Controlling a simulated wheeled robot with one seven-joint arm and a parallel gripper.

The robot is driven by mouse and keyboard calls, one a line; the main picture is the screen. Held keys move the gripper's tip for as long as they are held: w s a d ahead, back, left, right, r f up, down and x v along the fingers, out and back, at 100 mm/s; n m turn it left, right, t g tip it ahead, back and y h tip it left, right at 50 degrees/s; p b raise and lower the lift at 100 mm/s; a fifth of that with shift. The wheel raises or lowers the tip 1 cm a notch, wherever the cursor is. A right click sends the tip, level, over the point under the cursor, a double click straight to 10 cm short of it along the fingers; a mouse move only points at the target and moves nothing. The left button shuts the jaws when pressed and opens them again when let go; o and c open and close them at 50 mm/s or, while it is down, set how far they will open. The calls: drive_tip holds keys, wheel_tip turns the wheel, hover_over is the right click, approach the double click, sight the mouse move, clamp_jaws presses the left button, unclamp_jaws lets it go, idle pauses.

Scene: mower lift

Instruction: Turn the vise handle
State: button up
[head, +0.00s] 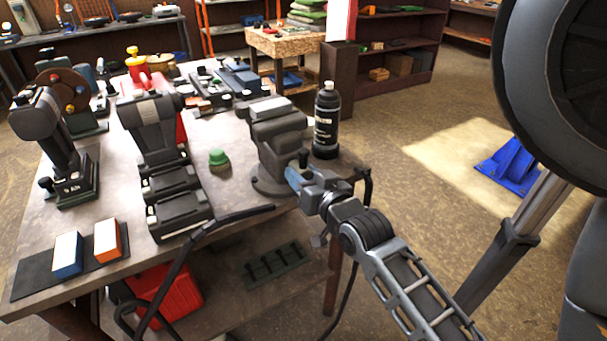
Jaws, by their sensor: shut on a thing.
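The grey vise (274,130) is bolted near the right front corner of the workbench (228,215). Its jaws point up, with a pale block (268,108) on top of them. My gripper (296,178) reaches in from the lower right and is shut on the vise handle (303,158) at the front of the vise. A dark knobbed end of the handle sticks up above the fingers. The rest of the handle is hidden behind my gripper.
A black bottle (326,125) stands close right of the vise. A green knob-like object (218,158) and a black machine (165,150) are to the left.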

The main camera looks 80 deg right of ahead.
drive_tip(key=shift+f, duration=0.2)
drive_tip(key=o, duration=1)
drive_tip(key=shift+r, duration=0.15)
drive_tip(key=shift+o, duration=0.2)
drive_tip(key=shift+s+a, duration=0.4)
drive_tip(key=shift+a, duration=0.1)
drive_tip(key=b+v, duration=0.2)
drive_tip(key=v, duration=0.4)
drive_tip(key=shift+s+a, duration=0.2)
drive_tip(key=shift+a, duration=0.05)
